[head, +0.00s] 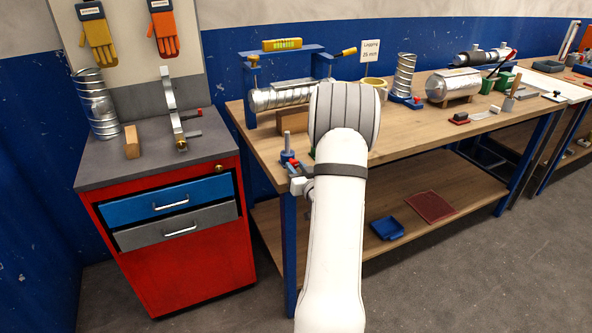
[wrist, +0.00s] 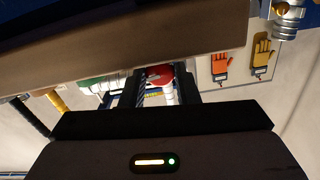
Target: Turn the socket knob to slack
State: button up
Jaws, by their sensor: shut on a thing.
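In the wrist view a round red knob (wrist: 159,75) sits between the two dark fingers of my gripper (wrist: 160,92). The gripper is shut on it. Its pointer or marking cannot be read. In the head view my white arm hides the gripper and most of what is around it. A grey upright peg on a blue socket (head: 288,156) with small red parts stands at the bench's front left corner, just left of my arm. I cannot tell whether the held knob belongs to it.
The wooden bench (head: 410,130) holds a blue frame (head: 250,92) with a spiral duct, a standing duct (head: 403,75) and a metal cylinder (head: 453,86). A red cabinet (head: 190,268) with a grey top stands left. A wooden edge (wrist: 120,45) passes close to the gripper in the wrist view.

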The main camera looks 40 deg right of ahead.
jog(key=shift+f+n+b, duration=0.2)
jog(key=shift+n+b, duration=0.55)
jog(key=shift+b, duration=0.7)
jog(key=shift+f+n+b, duration=0.15)
jog(key=shift+n+b, duration=0.6)
jog(key=shift+b, duration=0.65)
jog(key=n+b, duration=0.2)
jog(key=b, duration=0.1)
jog(key=shift+r+b, duration=0.15)
jog(key=shift+b, duration=0.25)
jog(key=shift+r+n+b, duration=0.1)
jog(key=shift+n+b, duration=0.3)
jog(key=shift+r, duration=0.1)
jog(key=o, duration=1)
jog(key=shift+v, duration=3.85)
jog(key=shift+a, duration=0.1)
